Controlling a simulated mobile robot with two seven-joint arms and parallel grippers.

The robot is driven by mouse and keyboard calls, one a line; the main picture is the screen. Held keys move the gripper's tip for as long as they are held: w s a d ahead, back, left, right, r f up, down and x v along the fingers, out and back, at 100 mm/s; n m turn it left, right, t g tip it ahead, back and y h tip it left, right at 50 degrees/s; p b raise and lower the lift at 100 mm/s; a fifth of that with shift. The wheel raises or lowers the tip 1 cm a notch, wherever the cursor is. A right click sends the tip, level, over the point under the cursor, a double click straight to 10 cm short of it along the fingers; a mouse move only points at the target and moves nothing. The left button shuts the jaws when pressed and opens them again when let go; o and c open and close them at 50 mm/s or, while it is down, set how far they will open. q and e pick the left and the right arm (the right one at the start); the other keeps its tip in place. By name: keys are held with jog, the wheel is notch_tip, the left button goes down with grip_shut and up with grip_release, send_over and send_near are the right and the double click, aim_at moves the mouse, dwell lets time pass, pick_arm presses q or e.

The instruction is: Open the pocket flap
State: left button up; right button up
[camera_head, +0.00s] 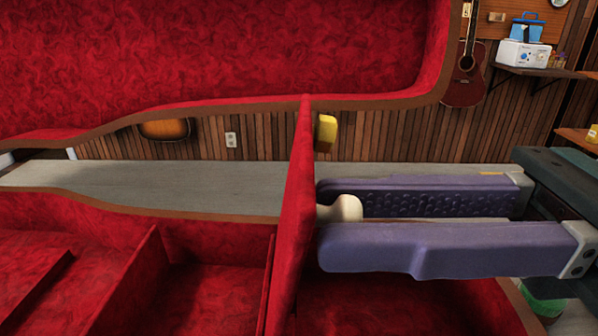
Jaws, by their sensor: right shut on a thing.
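The open case (190,215) has a red plush lining and several compartments. The red pocket flap (297,215) stands upright, seen nearly edge-on in the middle of the head view, above the compartment at the right. A cream knob (347,207) sticks out from the flap's right side. My right gripper (325,216) comes in from the right with its two purple fingers on either side of the knob and is shut on it. The near finger hides part of the knob and of the compartment below. My left gripper is not in view.
The case's red lid (220,50) stands open across the back. A grey tabletop (180,183) shows behind the case. A yellow object (326,133) shows just right of the flap's top. A guitar (466,70) hangs on the wood-panelled wall, beside a shelf with a white device (522,54).

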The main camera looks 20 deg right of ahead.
grip_shut()
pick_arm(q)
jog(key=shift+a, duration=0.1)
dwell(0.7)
pick_arm(e)
jog(key=a+h+p, duration=0.1)
jog(key=p, duration=0.1)
jog(key=a+r+h+p, duration=0.1)
jog(key=p, duration=0.1)
jog(key=shift+w+a+r+g+p, duration=0.1)
jog(key=shift+w+r+g+p, duration=0.1)
jog(key=shift+w+g+p, duration=0.15)
jog(key=shift+a+f, duration=0.1)
jog(key=shift+a, duration=0.05)
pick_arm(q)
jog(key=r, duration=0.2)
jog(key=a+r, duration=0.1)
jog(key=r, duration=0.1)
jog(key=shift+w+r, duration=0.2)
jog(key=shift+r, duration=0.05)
pick_arm(e)
jog(key=shift+f, duration=0.15)
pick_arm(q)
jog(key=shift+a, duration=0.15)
pick_arm(e)
jog(key=o, duration=0.8)
grip_release()
